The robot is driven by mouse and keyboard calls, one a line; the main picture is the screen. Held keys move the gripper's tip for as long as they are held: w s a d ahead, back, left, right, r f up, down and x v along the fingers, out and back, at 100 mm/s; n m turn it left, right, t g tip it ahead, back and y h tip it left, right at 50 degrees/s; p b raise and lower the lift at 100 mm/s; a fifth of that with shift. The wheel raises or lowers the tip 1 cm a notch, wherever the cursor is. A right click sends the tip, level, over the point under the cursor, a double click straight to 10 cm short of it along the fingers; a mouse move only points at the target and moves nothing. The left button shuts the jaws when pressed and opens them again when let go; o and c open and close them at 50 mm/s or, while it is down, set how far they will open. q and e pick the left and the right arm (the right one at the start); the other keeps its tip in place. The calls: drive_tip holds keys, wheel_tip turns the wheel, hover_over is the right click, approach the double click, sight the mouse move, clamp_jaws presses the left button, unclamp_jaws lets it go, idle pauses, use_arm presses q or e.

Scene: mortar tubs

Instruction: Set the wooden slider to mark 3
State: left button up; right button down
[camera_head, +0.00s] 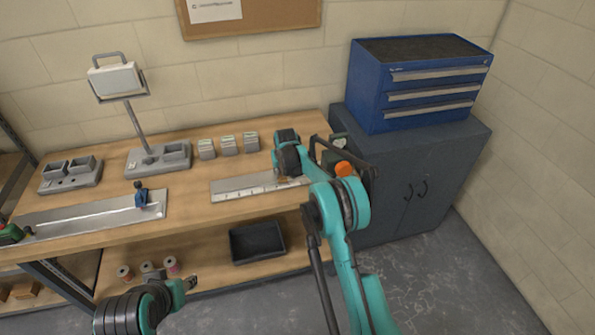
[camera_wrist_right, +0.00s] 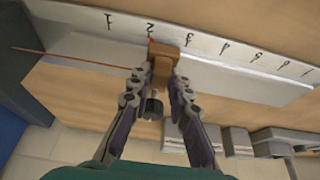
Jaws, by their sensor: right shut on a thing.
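The wooden slider (camera_wrist_right: 162,62) is a small brown block on a pale scale board (camera_wrist_right: 90,20) with a row of printed marks. In the right wrist view its red tip is at mark 2, and mark 3 (camera_wrist_right: 188,39) is one mark to the right. My right gripper (camera_wrist_right: 160,75) is shut on the slider, one finger on each side. In the head view the board (camera_head: 232,190) lies on the bench, with my right gripper (camera_head: 281,178) over its right part, largely hiding the slider. My left gripper (camera_head: 190,284) is low at the front, away from the board; its jaws are unclear.
A lamp stand (camera_head: 158,158), grey blocks (camera_head: 228,145) and a metal rail with a blue clamp (camera_head: 142,197) share the bench. A black tray (camera_head: 257,241) and spools sit on the lower shelf. A blue drawer chest (camera_head: 415,85) stands right on a dark cabinet.

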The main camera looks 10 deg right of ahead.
drive_tip(key=a, duration=0.5)
drive_tip(key=shift+s, duration=0.1)
drive_tip(key=c, duration=1.4)
unclamp_jaws()
drive_tip(key=shift+d, duration=0.1)
drive_tip(key=v, duration=1.2)
